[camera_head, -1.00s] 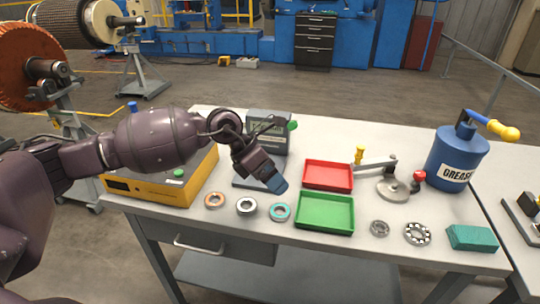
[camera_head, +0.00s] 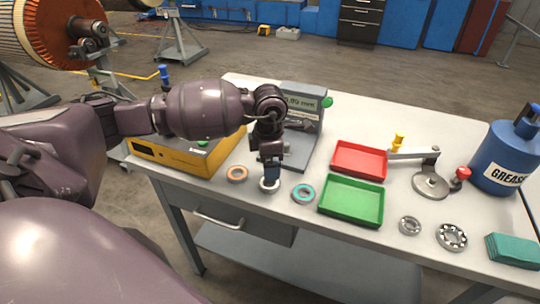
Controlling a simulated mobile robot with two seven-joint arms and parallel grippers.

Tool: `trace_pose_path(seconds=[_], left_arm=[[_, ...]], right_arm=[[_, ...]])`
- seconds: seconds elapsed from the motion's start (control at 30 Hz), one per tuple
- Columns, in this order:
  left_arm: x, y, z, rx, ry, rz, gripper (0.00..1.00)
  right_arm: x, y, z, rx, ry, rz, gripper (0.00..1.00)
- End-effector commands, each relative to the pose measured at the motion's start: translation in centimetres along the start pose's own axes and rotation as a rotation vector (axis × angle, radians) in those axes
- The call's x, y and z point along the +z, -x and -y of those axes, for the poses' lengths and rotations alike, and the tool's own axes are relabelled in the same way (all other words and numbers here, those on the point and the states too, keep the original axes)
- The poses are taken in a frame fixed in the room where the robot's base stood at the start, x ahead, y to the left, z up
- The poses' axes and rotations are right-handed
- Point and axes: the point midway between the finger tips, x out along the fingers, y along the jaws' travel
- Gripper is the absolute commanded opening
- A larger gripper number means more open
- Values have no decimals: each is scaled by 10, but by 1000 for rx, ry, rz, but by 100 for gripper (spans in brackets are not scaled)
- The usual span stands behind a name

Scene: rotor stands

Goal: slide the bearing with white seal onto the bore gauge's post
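The bearing with white seal (camera_head: 269,187) lies on the table's front part, between an orange-sealed bearing (camera_head: 236,174) and a teal-sealed bearing (camera_head: 303,194). My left gripper (camera_head: 270,177) points down right over it and hides its back part. I cannot tell whether the fingers touch it or how far apart they are. The bore gauge (camera_head: 307,99), a grey stand with a display and a green knob, is just behind my gripper. Its post is hidden by my arm. My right gripper is out of view.
A yellow box (camera_head: 178,156) stands at the left. A red tray (camera_head: 359,160) and a green tray (camera_head: 351,201) are right of the gauge. Farther right are a metal fixture (camera_head: 431,184), two bearings (camera_head: 409,226) (camera_head: 452,237), a teal block (camera_head: 513,250) and a grease can (camera_head: 500,158).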

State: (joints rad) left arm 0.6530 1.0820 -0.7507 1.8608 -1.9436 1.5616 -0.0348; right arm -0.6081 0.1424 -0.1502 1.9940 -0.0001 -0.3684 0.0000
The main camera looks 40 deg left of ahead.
Motion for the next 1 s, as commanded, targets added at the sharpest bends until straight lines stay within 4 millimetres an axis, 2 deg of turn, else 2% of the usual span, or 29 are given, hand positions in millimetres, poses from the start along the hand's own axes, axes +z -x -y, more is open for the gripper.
trace_pose_path(seconds=[0.03,0.3,0.5,0.93,1.0], left_arm=[[0,-11,0,-4,0,-3,87],[0,-44,0,-4,0,-2,87],[0,-64,0,-3,0,-1,87],[1,-69,0,0,0,2,87],[0,-69,0,0,0,2,76]], right_arm=[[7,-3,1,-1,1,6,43],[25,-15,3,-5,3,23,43],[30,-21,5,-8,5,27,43],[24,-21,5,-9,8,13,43],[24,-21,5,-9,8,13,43]])
